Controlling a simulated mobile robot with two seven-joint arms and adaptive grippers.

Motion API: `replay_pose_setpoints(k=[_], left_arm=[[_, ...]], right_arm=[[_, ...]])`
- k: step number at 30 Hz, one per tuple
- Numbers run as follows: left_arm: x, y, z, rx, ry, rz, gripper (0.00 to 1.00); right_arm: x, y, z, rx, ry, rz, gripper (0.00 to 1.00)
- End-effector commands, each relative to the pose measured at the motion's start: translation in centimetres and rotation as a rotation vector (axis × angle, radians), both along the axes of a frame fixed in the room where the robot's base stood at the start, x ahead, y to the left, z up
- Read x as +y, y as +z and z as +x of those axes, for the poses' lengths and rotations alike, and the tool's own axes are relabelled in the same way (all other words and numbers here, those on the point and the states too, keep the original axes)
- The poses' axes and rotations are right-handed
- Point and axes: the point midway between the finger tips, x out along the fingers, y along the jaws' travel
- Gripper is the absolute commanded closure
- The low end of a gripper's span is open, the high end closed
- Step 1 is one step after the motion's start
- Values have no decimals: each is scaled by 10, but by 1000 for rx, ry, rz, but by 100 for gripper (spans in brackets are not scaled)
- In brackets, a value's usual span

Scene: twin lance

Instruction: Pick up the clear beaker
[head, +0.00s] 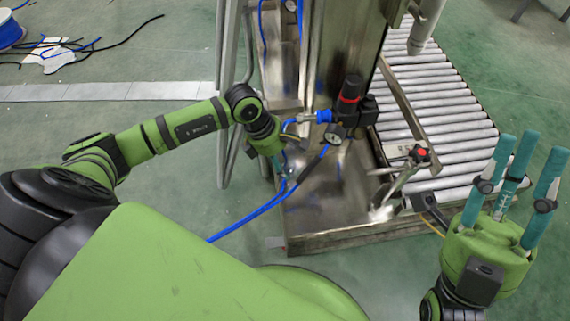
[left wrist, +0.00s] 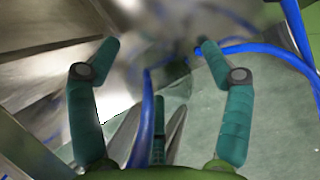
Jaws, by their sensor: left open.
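The clear beaker is hard to make out. A faint glassy shape (head: 291,160), probably the beaker, shows beside my left gripper (head: 283,166) in the head view, over the front left of the metal stand's base. In the left wrist view a faint transparent form (left wrist: 176,88) lies ahead, between the fingers of my left gripper (left wrist: 158,52). These teal fingers are spread apart, and I see no contact with it. Its outline and base are unclear. My right gripper (head: 515,175) is at the far right, fingers pointing up, apart and empty.
A metal stand (head: 330,200) carries a black and red regulator (head: 348,95) and a gauge. Blue hoses (head: 262,207) run past my left gripper and cross the left wrist view (left wrist: 146,120). A roller conveyor (head: 440,110) stands behind at right. Green floor at left is mostly free.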

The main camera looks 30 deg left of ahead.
Motion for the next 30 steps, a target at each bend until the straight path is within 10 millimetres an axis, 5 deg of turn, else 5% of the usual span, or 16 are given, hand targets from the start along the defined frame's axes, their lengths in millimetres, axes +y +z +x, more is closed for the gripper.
replay_pose_setpoints(k=[6,9,10,23,30], left_arm=[[0,0,0,-1,-1,1,24],[0,0,0,0,-1,0,64],[0,0,0,0,-1,0,69],[0,2,0,0,-1,1,70],[1,23,-3,-3,-2,0,70]], right_arm=[[0,1,0,-1,0,1,69],[0,1,0,-1,0,1,69],[0,1,0,-1,0,1,69],[0,2,0,0,-1,0,69],[9,4,6,76,3,-44,69]])
